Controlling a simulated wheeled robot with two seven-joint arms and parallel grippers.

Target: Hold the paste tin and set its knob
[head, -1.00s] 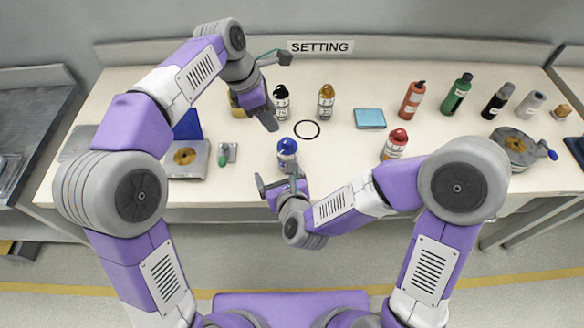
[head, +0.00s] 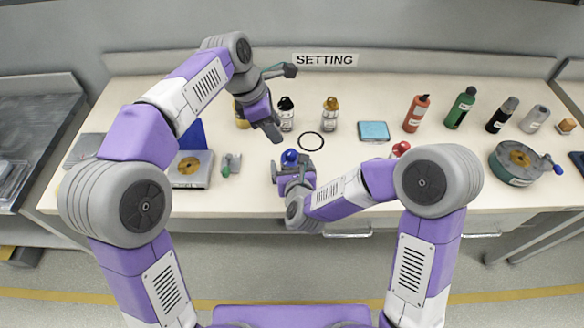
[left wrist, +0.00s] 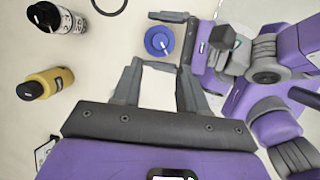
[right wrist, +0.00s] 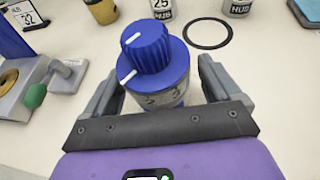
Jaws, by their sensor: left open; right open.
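A tin with a blue knob (head: 290,157) stands upright near the front of the table; I cannot read its name. In the right wrist view its knob (right wrist: 150,50) has a white line on top and another white mark lower on the blue rim. The label on its body is partly hidden. My right gripper (head: 292,166) is open with its fingers on either side of this tin; I cannot tell that they touch it. My left gripper (head: 281,100) is open and empty, higher up and behind, near the tin with a black knob (head: 286,113). The blue knob also shows in the left wrist view (left wrist: 160,40).
A yellow tin (left wrist: 45,85) stands partly behind my left gripper. A gold-topped tin (head: 330,115), a black ring (head: 311,141) and a blue pad (head: 374,131) lie nearby. A red-knobbed tin (head: 400,149) is mostly hidden by my right arm. Several bottles stand at right.

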